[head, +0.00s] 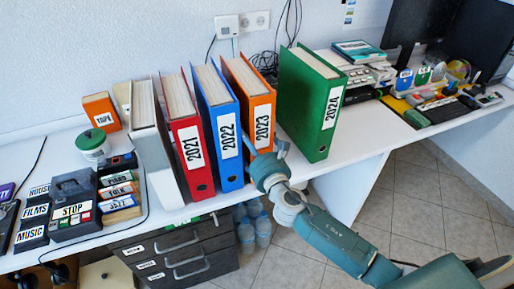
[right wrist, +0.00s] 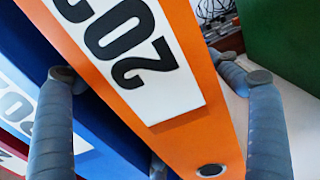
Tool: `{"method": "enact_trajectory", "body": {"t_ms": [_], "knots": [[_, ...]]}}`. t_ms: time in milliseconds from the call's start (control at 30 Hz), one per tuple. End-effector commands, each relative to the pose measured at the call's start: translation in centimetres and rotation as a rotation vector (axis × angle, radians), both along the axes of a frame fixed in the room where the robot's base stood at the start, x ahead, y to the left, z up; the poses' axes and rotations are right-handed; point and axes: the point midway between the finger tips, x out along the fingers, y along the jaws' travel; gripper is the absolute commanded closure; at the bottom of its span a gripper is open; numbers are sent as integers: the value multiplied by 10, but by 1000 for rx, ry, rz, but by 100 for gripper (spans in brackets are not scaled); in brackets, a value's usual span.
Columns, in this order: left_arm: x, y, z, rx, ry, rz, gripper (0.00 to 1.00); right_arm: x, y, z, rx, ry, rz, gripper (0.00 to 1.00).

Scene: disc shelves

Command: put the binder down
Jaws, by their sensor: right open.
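The orange binder (head: 258,95), labelled 2023, stands upright on the white desk (head: 370,120), just right of the blue 2022 binder (head: 222,120). My right gripper (head: 266,155) is at the lower part of its spine and hides its foot in the head view. In the right wrist view the orange binder (right wrist: 190,110) lies between the spread fingers of the right gripper (right wrist: 160,77), with visible room on the right side. The left finger is in front of the blue binder (right wrist: 100,130). My left gripper is not in view.
A red 2021 binder (head: 190,135) and a white one (head: 158,140) stand to the left. A green 2024 binder (head: 312,105) stands to the right, with a gap before it. Labelled boxes (head: 75,205) crowd the desk's left end; drawers (head: 180,255) are below.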

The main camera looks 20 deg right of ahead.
Motion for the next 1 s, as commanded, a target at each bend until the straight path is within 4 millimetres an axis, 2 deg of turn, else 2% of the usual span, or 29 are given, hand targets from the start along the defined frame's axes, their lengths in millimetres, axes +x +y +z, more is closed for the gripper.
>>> {"method": "enact_trajectory", "body": {"t_ms": [200, 433, 633, 1000], "knots": [[0, 0, 8, 0, 0, 0, 5, -50, -2, 0, 0, 4, 1, 12], [0, 0, 7, 0, 1, 0, 5, -88, -3, -1, -1, 2, 0, 12], [-1, 0, 7, 0, 1, 0, 5, -101, -4, 1, -1, -1, 0, 12], [-1, 0, 7, 0, 2, 0, 5, -101, -4, 1, -1, -1, 0, 12]]}}
